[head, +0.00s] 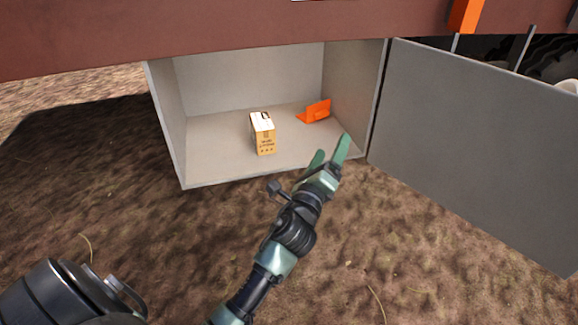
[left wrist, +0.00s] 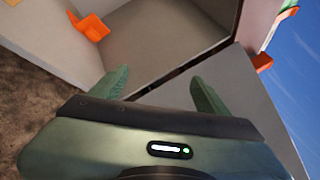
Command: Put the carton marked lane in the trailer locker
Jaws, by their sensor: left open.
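The trailer locker (head: 215,172) is a grey open box under the reddish-brown trailer body. My right gripper is not in view.
An orange bracket-like piece (head: 315,111) lies inside the locker at the right; it also shows in the left wrist view (left wrist: 91,27). The grey locker door (head: 470,140) stands wide open to the right. Bare brown ground (head: 150,240) lies in front.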

